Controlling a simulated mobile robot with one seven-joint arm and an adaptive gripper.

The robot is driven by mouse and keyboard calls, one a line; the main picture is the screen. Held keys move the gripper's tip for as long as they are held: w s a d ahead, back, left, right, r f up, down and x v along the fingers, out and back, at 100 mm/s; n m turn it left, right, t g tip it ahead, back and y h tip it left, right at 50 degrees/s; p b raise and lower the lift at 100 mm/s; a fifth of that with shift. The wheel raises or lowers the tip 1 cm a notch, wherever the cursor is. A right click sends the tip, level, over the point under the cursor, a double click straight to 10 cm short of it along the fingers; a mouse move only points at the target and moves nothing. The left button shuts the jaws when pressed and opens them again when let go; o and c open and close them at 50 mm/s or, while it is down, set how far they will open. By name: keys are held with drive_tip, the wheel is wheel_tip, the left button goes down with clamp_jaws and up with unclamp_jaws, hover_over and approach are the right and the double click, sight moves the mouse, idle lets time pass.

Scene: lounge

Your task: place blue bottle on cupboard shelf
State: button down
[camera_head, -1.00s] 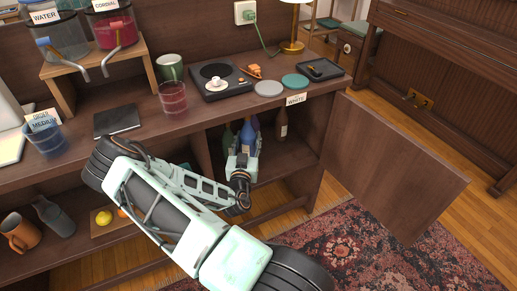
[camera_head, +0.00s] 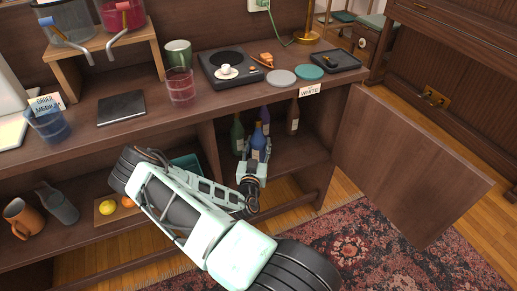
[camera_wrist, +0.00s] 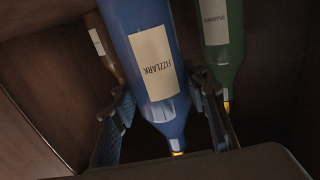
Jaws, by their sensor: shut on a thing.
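The blue bottle (camera_head: 258,142) is upright inside the open cupboard compartment, between the fingers of my gripper (camera_head: 255,165). In the wrist view the blue bottle (camera_wrist: 150,50), with a cream label, sits between the two fingers (camera_wrist: 165,120), which are closed around it. The cupboard shelf (camera_head: 305,155) is dark brown wood. The bottle's base is hidden by my gripper, so I cannot tell whether it touches the shelf.
A green bottle (camera_head: 237,135) stands close at the left, a purple bottle (camera_head: 265,114) behind, and a brown bottle (camera_head: 293,118) at the right. The cupboard door (camera_head: 410,165) hangs open at the right. A divider (camera_head: 208,150) bounds the compartment's left side.

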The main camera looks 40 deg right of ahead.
drive_tip(key=shift+f, duration=0.65)
drive_tip(key=shift+f, duration=0.1)
drive_tip(key=c, duration=1.2)
unclamp_jaws()
drive_tip(key=shift+f, duration=0.15)
drive_tip(key=shift+o, duration=0.2)
drive_tip(key=shift+r, duration=0.25)
drive_tip(key=p+v, duration=0.2)
drive_tip(key=v, duration=1)
drive_tip(key=shift+d, duration=0.1)
